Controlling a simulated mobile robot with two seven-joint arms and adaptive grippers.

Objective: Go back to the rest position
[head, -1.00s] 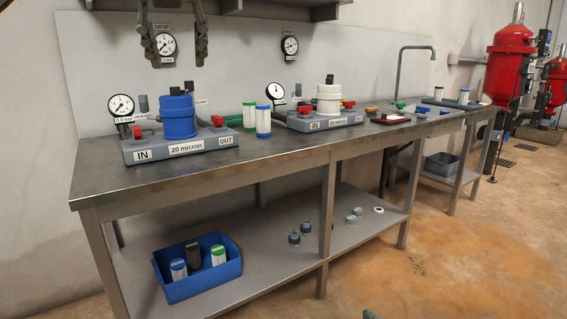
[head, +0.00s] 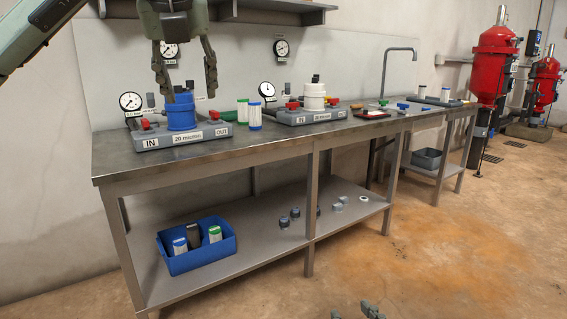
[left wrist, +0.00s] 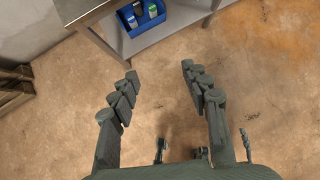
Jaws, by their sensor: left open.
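My left gripper (head: 188,92) hangs in the upper left of the head view, fingers pointing down and spread with nothing between them. In that view it overlaps the blue-topped filter housing (head: 182,114) on the bench. The left wrist view shows its two fingers (left wrist: 157,68) wide apart over bare floor, with the bench corner beyond. Small grey tips of what looks like my right gripper (head: 355,312) show at the bottom edge of the head view; the rest is cut off.
The steel bench (head: 250,152) carries a white-topped housing (head: 314,98) and green and blue cartridges (head: 254,115). A blue bin (head: 180,260) of cartridges sits on the lower shelf (head: 270,247). Red tanks (head: 497,65) stand at the far right. The floor (head: 430,230) in front is clear.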

